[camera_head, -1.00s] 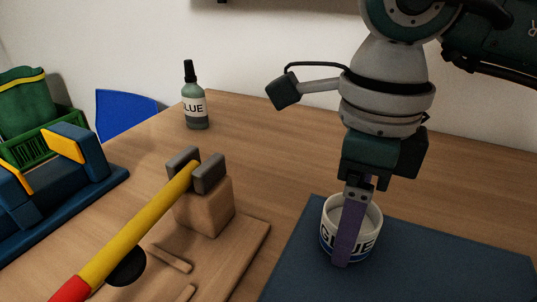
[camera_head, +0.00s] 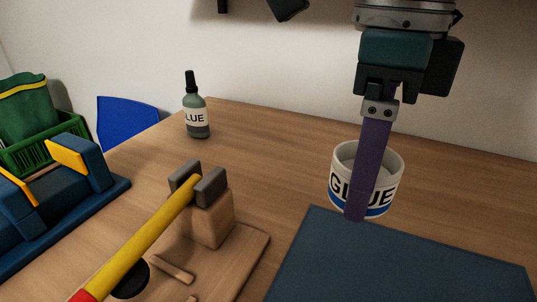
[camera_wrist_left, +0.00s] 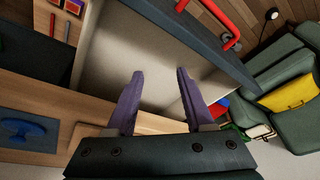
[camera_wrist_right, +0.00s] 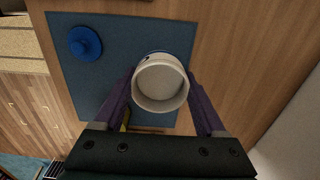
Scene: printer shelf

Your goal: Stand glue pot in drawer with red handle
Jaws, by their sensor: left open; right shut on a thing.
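The glue pot (camera_head: 340,192) is a white, open-topped pot with a blue band and dark lettering. My right gripper (camera_head: 355,214) is shut on it, and the pot is upright, seemingly raised above the table. In the right wrist view the pot (camera_wrist_right: 161,84) sits between both fingers (camera_wrist_right: 160,88). In the left wrist view a drawer (camera_wrist_left: 105,60) stands open, its pale floor bare where it shows. Its dark front bears a red handle (camera_wrist_left: 222,25). My left gripper (camera_wrist_left: 157,78) is open and empty in front of the drawer opening; the head view does not show it.
A blue mat (camera_head: 400,265) lies at the table's front; a blue knobbed lid (camera_wrist_right: 85,43) lies on it. A glue bottle (camera_head: 196,118) stands at the back. A green crate (camera_head: 45,152) stands far left.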

